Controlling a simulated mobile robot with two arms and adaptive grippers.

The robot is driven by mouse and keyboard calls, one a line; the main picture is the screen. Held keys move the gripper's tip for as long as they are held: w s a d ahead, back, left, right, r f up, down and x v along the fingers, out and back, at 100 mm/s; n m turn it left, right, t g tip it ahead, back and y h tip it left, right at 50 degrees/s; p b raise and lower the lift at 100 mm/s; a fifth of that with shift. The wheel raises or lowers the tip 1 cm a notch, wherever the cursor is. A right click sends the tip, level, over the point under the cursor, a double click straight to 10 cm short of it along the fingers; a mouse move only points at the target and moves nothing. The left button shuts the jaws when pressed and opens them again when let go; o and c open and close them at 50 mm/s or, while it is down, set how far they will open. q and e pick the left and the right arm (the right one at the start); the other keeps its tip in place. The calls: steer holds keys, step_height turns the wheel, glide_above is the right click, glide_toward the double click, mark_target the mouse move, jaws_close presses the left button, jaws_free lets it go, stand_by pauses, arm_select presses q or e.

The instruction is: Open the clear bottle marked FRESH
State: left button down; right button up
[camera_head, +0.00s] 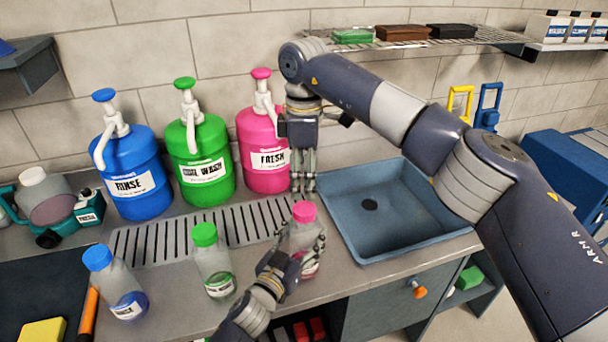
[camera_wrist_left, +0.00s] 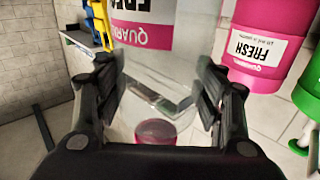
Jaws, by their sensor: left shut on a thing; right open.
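The clear FRESH bottle with a pink cap (camera_head: 304,212) stands roughly upright near the counter's front edge, left of the sink. My left gripper (camera_head: 300,252) is shut around its body from the front; I cannot tell whether its base touches the counter. In the left wrist view the clear body (camera_wrist_left: 160,75) sits between the two fingers, upside down in the picture, with its FRESH label cut off at the top and the pink cap (camera_wrist_left: 155,131) below. My right gripper (camera_head: 303,186) points down, open and empty, just above the cap.
Large blue, green and pink pump jugs (camera_head: 264,150) stand behind. A green-capped bottle (camera_head: 213,262) and a blue-capped bottle (camera_head: 117,282) stand to the left. The blue sink (camera_head: 425,225) lies right. A slotted drain (camera_head: 165,240) lies behind the small bottles.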

mark_target(304, 208)
steer(key=shift+f, duration=4)
steer(key=shift+c, duration=0.5)
